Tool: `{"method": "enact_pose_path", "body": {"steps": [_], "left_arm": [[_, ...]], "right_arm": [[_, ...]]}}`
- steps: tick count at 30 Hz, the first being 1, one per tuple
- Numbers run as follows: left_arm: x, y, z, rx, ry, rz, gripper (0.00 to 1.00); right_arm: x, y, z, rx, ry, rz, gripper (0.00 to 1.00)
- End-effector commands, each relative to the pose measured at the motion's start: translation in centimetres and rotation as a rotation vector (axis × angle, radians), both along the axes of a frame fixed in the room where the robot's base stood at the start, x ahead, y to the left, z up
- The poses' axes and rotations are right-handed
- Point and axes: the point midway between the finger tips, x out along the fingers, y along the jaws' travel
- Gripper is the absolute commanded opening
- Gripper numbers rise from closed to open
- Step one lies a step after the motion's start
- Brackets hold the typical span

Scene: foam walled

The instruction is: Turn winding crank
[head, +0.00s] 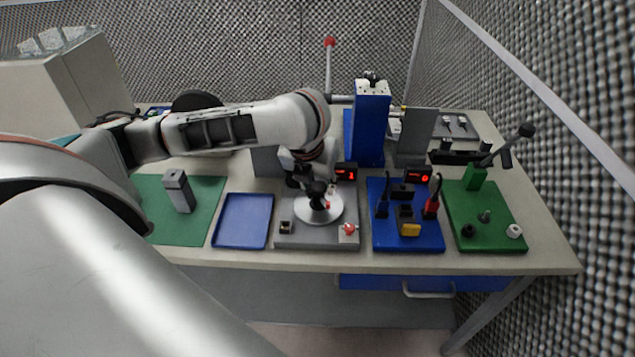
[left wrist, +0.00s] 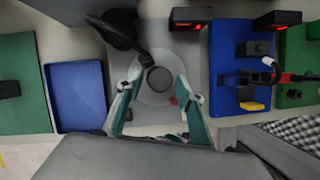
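The winding station is a grey base (head: 288,243) with a pale round disc (head: 334,211) and a black hub and knob (head: 318,190) on it. In the left wrist view a dark round hub (left wrist: 160,78) sits on the disc, and a black arm runs from it to a large black knob (left wrist: 118,28) at upper left. My left gripper (head: 308,180) is above the disc, partly hidden by its own wrist in the head view. Its teal fingers (left wrist: 158,92) are spread apart on either side of the hub, with nothing clearly gripped. Contact cannot be told. My right gripper is not in view.
A blue tray (head: 243,222) lies left of the base. A blue board (head: 407,241) with plugs and a green board (head: 487,240) with a lever stand to the right. A tall blue press (head: 371,125) and a red-lit display (head: 346,172) stand behind. The table's front strip is clear.

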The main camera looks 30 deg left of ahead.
Motion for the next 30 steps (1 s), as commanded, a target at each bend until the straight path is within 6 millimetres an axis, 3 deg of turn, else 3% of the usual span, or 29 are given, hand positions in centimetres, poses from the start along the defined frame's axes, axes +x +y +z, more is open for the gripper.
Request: {"method": "enact_pose_path", "body": {"steps": [1,3,17,30], "left_arm": [[0.0,-0.01,0.02,0.0,0.0,0.0,0.2],[0.0,-0.01,0.02,0.0,0.0,0.0,0.06],[0.05,-0.03,0.1,0.001,-0.002,0.038,0.06],[0.16,-0.19,0.13,0.001,-0.002,0.226,0.06]], "right_arm": [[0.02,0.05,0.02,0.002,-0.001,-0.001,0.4],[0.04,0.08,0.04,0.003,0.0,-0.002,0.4],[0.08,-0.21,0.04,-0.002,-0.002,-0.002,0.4],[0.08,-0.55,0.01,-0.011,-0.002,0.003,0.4]]}}
